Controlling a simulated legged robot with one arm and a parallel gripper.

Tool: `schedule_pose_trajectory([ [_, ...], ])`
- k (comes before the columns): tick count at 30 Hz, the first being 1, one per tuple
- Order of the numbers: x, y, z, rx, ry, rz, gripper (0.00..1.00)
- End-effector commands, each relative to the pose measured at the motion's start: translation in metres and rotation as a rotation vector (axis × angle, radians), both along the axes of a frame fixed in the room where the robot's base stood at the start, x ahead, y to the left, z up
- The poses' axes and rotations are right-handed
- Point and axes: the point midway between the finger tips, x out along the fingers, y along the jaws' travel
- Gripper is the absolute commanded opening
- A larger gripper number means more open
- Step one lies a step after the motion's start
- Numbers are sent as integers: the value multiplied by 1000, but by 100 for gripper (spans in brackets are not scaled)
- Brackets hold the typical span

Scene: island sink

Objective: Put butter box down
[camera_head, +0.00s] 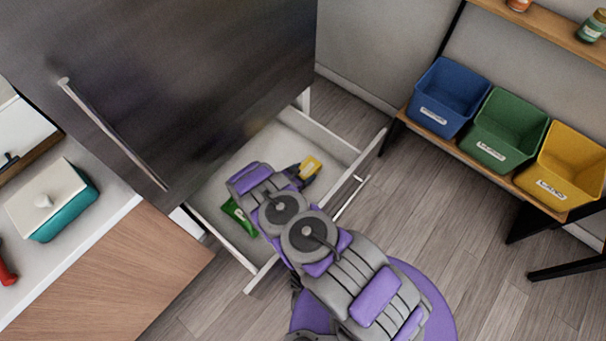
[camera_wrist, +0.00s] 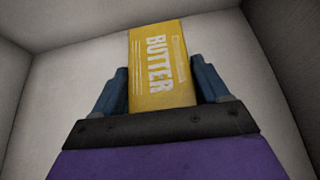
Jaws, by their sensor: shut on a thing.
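The butter box (camera_wrist: 160,62) is yellow with white "BUTTER" lettering. In the wrist view it sits between the two blue fingers of my gripper (camera_wrist: 160,88), which is shut on it. The wrist view shows pale drawer floor and walls around the box. I cannot tell whether the box touches the drawer floor.
A green item (camera_head: 238,214) lies in the drawer, partly behind my arm. A dark fridge door (camera_head: 170,80) stands above the drawer. Blue (camera_head: 448,95), green (camera_head: 508,128) and yellow (camera_head: 566,167) bins stand on a shelf at right. A teal box (camera_head: 52,200) sits on the left counter.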

Motion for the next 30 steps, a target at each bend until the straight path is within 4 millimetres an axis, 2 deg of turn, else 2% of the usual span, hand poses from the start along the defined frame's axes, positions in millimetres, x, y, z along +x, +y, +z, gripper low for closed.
schedule_pose_trajectory([
  [6,1,-1,3,3,-2,0,34],
  [22,2,1,-9,4,-3,1,34],
  [23,1,1,-9,4,-3,1,75],
  [30,1,0,-9,4,-2,0,98],
])
